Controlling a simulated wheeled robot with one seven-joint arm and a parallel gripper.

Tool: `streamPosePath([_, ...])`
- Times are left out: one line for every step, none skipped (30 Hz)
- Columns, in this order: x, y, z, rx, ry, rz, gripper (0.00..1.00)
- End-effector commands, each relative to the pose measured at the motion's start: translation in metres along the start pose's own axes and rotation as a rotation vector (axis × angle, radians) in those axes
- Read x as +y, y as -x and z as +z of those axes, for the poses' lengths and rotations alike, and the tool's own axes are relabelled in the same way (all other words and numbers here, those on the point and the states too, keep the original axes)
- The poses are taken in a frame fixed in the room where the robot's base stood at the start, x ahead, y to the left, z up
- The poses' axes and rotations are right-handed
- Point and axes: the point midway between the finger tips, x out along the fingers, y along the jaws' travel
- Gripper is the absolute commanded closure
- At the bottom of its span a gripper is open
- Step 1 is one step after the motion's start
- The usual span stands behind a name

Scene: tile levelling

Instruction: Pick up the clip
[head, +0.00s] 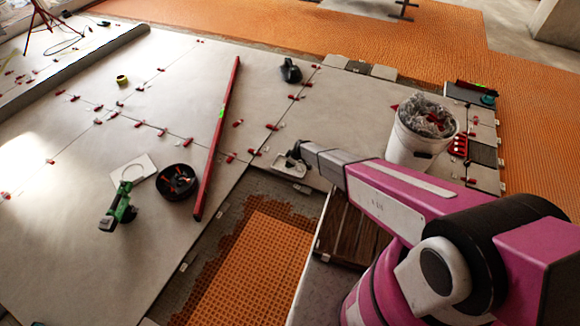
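My gripper (293,155) is small and dark at the end of my pink and white arm. It is above or at a small white tray (278,168) on the pale tiles. I cannot tell whether its fingers are open or shut, or whether it touches anything. What lies in the tray is too small to make out and partly hidden by the gripper. Small white clips show along the tile edges, one (303,189) just below the tray and another (184,267) further left. I cannot tell which clip is the task's one.
A white bucket (407,151) of crumpled grey material stands right of the tray, behind my arm. A long red bar (217,135), a black bowl (177,181) and a green tool (121,208) lie left. Red wedges dot the joints. Orange matting (252,262) is exposed in front.

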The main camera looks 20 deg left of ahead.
Motion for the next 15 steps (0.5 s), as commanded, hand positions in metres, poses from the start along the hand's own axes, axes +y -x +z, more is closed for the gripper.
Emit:
streamPosePath([-0.0003, 0.0006, 0.0001, 0.0, 0.0, 0.0, 0.65])
streamPosePath([-0.0003, 0.0006, 0.0001, 0.0, 0.0, 0.0, 0.65])
streamPosePath([-0.0003, 0.0007, 0.0001, 0.0, 0.0, 0.0, 0.65])
streamPosePath([-0.0003, 0.0007, 0.0001, 0.0, 0.0, 0.0, 0.75])
streamPosePath([-0.0004, 0.0007, 0.0002, 0.0, 0.0, 0.0, 0.84])
streamPosePath([-0.0004, 0.0007, 0.0002, 0.0, 0.0, 0.0, 0.97])
streamPosePath([-0.0004, 0.0007, 0.0002, 0.0, 0.0, 0.0, 1.0])
streamPosePath([-0.0004, 0.0007, 0.0002, 0.0, 0.0, 0.0, 1.0])
streamPosePath([-0.0004, 0.0007, 0.0002, 0.0, 0.0, 0.0, 1.0])
streamPosePath([-0.0004, 0.0008, 0.0002, 0.0, 0.0, 0.0, 1.0])
streamPosePath([-0.0004, 0.0008, 0.0002, 0.0, 0.0, 0.0, 1.0])
streamPosePath([-0.0004, 0.0008, 0.0003, 0.0, 0.0, 0.0, 1.0])
streamPosePath([-0.0004, 0.0008, 0.0003, 0.0, 0.0, 0.0, 1.0])
streamPosePath([-0.0004, 0.0008, 0.0003, 0.0, 0.0, 0.0, 1.0])
streamPosePath([-0.0004, 0.0008, 0.0003, 0.0, 0.0, 0.0, 1.0])
